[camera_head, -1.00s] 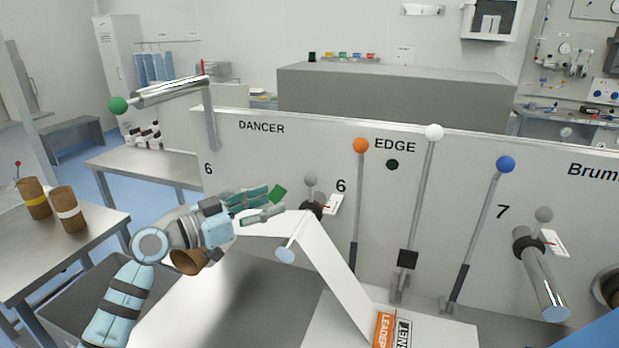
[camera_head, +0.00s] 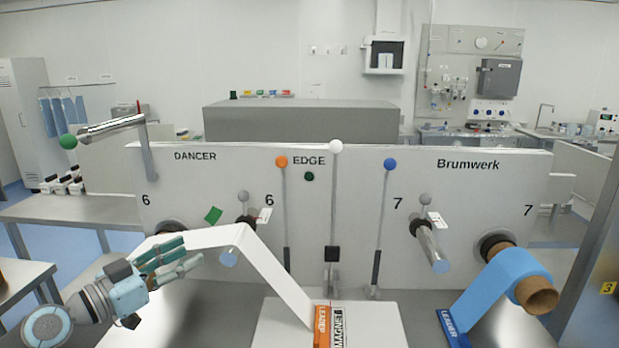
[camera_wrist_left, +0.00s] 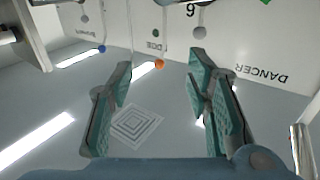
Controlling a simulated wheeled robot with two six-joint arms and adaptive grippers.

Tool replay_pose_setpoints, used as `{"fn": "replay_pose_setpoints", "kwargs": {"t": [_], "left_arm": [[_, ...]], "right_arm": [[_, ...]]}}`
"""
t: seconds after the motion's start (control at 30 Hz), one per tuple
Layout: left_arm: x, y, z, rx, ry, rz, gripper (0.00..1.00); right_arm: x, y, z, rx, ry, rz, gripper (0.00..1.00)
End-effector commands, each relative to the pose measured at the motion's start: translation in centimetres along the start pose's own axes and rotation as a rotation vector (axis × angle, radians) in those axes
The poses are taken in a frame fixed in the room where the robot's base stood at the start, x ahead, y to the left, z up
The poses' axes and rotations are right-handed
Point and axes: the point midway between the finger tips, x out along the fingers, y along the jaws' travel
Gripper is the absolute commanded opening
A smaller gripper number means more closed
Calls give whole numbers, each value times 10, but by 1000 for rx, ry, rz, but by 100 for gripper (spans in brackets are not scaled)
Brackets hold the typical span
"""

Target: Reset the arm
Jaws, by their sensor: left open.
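My left gripper (camera_head: 172,262) is open and empty at the lower left of the head view, in front of the panel's DANCER side. Its two teal fingers stand apart in the left wrist view (camera_wrist_left: 160,95), with nothing between them. The white web (camera_head: 265,262) runs behind the fingers and slopes down to the bench at an orange-labelled strip (camera_head: 322,326). My right gripper does not show.
The machine panel (camera_head: 220,190) carries upright levers with orange (camera_head: 281,161), white (camera_head: 336,146) and blue (camera_head: 390,164) knobs. A dancer roller (camera_head: 112,127) with a green ball sticks out at upper left. A blue web roll (camera_head: 505,285) sits at right. A side table (camera_head: 70,208) stands at left.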

Motion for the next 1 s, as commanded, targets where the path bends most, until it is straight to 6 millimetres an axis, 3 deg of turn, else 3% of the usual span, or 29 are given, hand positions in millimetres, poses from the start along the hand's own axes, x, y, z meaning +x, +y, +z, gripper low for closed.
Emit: {"fn": "replay_pose_setpoints", "kwargs": {"t": [0.37,0.57,0.67,0.77,0.8,0.87,0.9,1.0], "left_arm": [[-13,21,-22,71,307,-114,45],[-48,10,-15,57,447,-385,45],[-80,-5,16,14,411,-622,45],[-115,-14,68,-42,253,-842,45],[-130,-12,94,-68,157,-915,45],[-153,-3,137,-109,-21,-1000,45],[-168,8,166,-135,-155,-1035,45],[-202,47,229,-189,-477,-1038,45]], "right_arm": [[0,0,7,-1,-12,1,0],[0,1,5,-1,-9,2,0],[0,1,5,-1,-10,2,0],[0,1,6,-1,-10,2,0],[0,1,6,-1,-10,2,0],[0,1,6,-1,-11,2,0],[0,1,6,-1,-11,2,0],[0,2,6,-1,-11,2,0]]}}
